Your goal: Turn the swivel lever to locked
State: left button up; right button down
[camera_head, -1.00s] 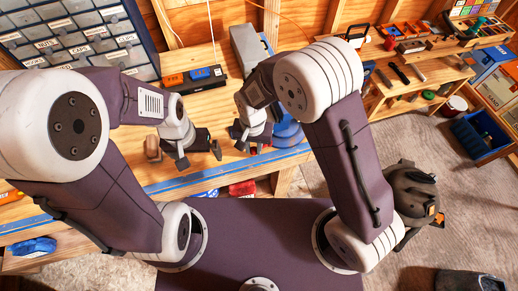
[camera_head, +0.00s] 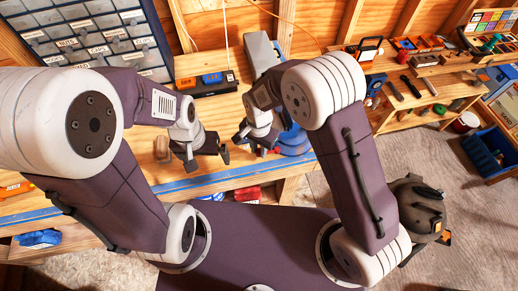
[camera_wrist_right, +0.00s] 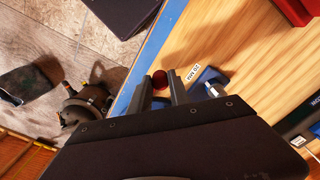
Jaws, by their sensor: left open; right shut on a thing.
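The swivel lever shows as a dark red round knob (camera_wrist_right: 160,79) at the tips of my right gripper (camera_wrist_right: 159,92) in the right wrist view. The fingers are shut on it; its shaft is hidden. A white label (camera_wrist_right: 193,73) and a blue part with a metal piece (camera_wrist_right: 208,80) lie just right of the fingers. In the head view my right gripper (camera_head: 257,142) is low over the bench, left of a blue rounded fixture (camera_head: 295,140) partly hidden by my arm. My left gripper (camera_head: 206,157) is open and empty above the bench, beside a small brown block (camera_head: 162,149).
The wooden bench (camera_head: 215,112) has a blue front edge. A grey block (camera_head: 261,52) and a dark device with orange and blue parts (camera_head: 207,83) stand behind my grippers. A drawer cabinet (camera_head: 85,40) is at back left. Tools lie on the right shelf (camera_head: 440,78).

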jog(key=shift+s+d+f, duration=0.15)
jog(key=shift+s+f, duration=0.05)
jog(key=shift+f, duration=0.15)
